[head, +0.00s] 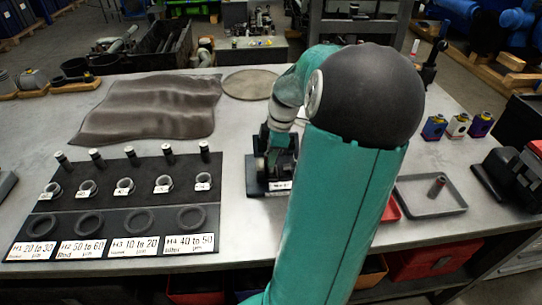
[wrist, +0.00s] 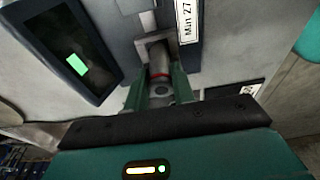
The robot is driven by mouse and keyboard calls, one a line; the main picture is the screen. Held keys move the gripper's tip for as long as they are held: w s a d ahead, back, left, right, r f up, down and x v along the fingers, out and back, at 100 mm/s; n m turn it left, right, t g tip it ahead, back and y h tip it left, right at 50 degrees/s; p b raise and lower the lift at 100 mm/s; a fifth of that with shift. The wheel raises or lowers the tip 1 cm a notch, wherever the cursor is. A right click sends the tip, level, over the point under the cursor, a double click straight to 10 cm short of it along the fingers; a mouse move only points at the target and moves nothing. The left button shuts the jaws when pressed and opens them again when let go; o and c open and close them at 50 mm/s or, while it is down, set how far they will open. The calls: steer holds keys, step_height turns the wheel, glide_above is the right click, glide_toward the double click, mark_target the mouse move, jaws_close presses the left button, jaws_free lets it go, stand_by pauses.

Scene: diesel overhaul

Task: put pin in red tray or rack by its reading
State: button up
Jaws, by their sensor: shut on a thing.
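In the wrist view my gripper (wrist: 160,88) is shut on a metal pin (wrist: 159,62) with a red band. The pin sits at a grey bracket of a measuring device, beside a dark screen (wrist: 60,40) showing a green block; I can read no figure on it. A black rack (head: 110,205) at left holds pins, rings and round recesses labelled by micron ranges, such as 20 to 30 and 50 to 60. The red tray (head: 392,209) is mostly hidden by my arm.
A crumpled dark cloth (head: 150,105) and a round mat (head: 250,82) lie behind. Small coloured blocks (head: 457,125) stand at the right. Bare table lies between the rack and the device.

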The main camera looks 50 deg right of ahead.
steer(key=shift+r, duration=2.9)
